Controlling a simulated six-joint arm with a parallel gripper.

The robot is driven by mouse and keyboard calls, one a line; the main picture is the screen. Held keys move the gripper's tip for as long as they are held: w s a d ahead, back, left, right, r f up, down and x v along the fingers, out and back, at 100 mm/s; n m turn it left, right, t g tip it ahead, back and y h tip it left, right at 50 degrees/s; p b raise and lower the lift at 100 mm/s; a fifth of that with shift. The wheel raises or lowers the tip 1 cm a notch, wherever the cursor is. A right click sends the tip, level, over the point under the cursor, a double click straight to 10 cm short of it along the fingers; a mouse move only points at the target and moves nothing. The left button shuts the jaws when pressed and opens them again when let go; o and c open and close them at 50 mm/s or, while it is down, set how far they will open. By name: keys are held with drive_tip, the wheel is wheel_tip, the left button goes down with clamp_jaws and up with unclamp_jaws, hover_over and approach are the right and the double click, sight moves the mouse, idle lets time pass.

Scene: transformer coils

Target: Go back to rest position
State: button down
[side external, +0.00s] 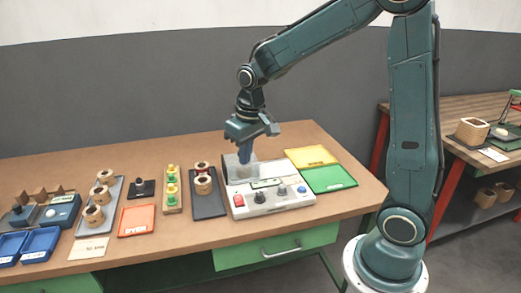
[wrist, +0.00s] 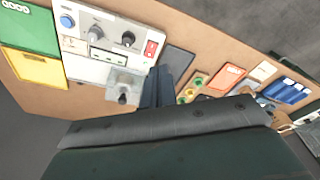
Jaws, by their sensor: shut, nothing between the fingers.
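My gripper (side external: 245,155) is shut and empty. In the side view it points down, just above the back left part of the white control box (side external: 285,200), which has a red switch, knobs and a blue button. In the wrist view the closed fingers (wrist: 160,88) show beside a grey fixture (wrist: 124,86) at the edge of the same box. I cannot tell whether the fingertips touch the box or fixture.
A yellow tray (side external: 311,156) and a green tray (side external: 328,179) lie right of the box. A dark tray with coils (side external: 208,206), a green-and-yellow part holder (side external: 172,190), an orange tray (side external: 137,220) and blue bins (side external: 40,243) lie left. Air above the bench is clear.

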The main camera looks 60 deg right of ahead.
drive_tip(key=s+a+r+n+t, duration=0.1)
drive_tip(key=s+a+r+t, duration=0.1)
drive_tip(key=s, duration=0.7)
drive_tip(key=s+a+r+n+t, duration=0.1)
drive_tip(key=s+a+r+t, duration=0.1)
drive_tip(key=s+r, duration=0.5)
drive_tip(key=s+a, duration=0.1)
drive_tip(key=s, duration=0.2)
drive_tip(key=shift+s+a+r, duration=0.25)
drive_tip(key=shift+a, duration=0.15)
